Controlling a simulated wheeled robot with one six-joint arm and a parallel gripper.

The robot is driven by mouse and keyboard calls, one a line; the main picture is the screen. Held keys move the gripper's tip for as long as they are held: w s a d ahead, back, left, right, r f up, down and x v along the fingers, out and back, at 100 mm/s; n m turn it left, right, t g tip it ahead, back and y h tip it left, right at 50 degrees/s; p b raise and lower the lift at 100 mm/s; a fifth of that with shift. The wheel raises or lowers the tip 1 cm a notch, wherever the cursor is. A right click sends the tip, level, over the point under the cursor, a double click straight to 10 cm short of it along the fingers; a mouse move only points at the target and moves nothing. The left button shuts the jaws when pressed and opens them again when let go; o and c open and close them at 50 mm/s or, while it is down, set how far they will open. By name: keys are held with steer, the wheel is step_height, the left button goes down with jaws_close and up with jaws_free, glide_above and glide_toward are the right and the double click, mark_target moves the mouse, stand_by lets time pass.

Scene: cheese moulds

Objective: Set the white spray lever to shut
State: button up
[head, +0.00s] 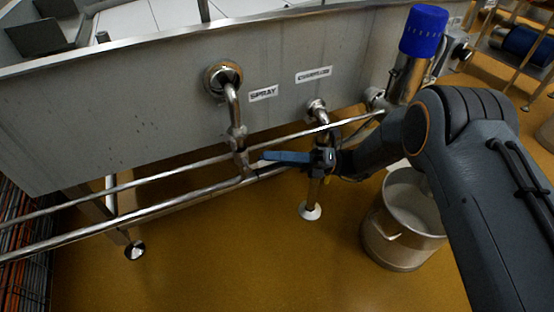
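The label SPRAY (263,93) is on the steel vat wall, beside a pipe (233,105) that comes out of the wall and bends down to a joint by the horizontal rails. I cannot make out a white lever on this pipe. A blue lever (287,156) lies roughly level, pointing left from the valve area under the second pipe (318,112). My gripper (326,158) comes in from the right and is at the right end of the blue lever, overlapping the valve there. Its fingers are small and dark; I cannot tell whether they touch or grip anything.
A second label (313,75), hard to read, is above the second pipe. Two steel rails (150,197) run below the vat (110,115). A steel pot (400,245) stands on the floor under my arm. A blue-capped steel cylinder (424,32) is at the upper right.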

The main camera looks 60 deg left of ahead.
steer(key=shift+w+d, duration=0.2)
steer(key=shift+w, duration=0.1)
step_height(320, 180, up, 10)
steer(key=p, duration=0.3)
steer(key=shift+w, duration=0.1)
steer(key=shift+r, duration=0.1)
